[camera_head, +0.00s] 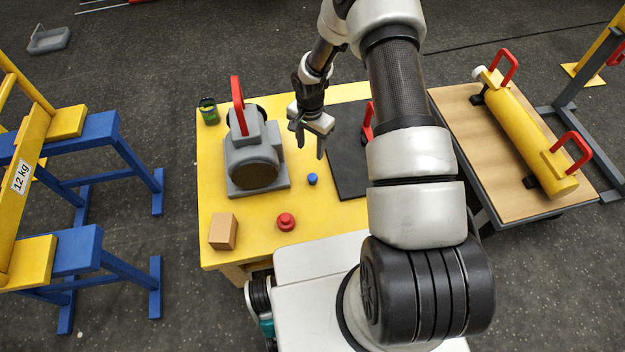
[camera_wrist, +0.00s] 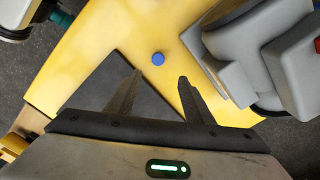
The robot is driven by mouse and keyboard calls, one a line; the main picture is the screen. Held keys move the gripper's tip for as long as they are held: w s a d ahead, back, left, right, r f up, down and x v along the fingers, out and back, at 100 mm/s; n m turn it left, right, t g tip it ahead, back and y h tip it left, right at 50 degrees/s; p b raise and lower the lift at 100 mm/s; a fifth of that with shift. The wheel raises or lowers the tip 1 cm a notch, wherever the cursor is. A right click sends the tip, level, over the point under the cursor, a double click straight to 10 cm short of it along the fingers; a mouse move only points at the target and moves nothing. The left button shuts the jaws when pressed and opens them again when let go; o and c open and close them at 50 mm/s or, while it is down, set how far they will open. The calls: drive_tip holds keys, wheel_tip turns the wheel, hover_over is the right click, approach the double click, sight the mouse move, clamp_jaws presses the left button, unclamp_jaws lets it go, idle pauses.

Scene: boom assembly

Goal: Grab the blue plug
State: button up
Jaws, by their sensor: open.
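The blue plug (camera_head: 312,179) is a small round piece lying on the yellow table (camera_head: 225,160), between the grey machine and the dark plate. It also shows in the wrist view (camera_wrist: 158,58), ahead of the fingertips and between their lines. My gripper (camera_head: 310,145) is open and empty. It hangs above the table, beyond the plug in the head view and apart from it. In the wrist view my two fingers (camera_wrist: 160,76) are spread, with nothing between them.
A grey machine with a red handle (camera_head: 255,160) stands left of the plug. A dark plate (camera_head: 347,160) lies to the right, partly hidden by my arm. A red knob (camera_head: 286,222), a tan block (camera_head: 223,231) and a green can (camera_head: 208,110) are also on the table.

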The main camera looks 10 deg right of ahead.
drive_tip(key=b, duration=0.2)
hover_over(312, 177)
wheel_tip(312, 177, down, 12)
drive_tip(key=shift+a+r, duration=0.15)
drive_tip(key=shift+r, duration=0.1)
drive_tip(key=f, duration=0.5)
drive_tip(key=shift+d+f, duration=0.1)
drive_tip(key=shift+d, duration=0.1)
drive_tip(key=c, duration=1.1)
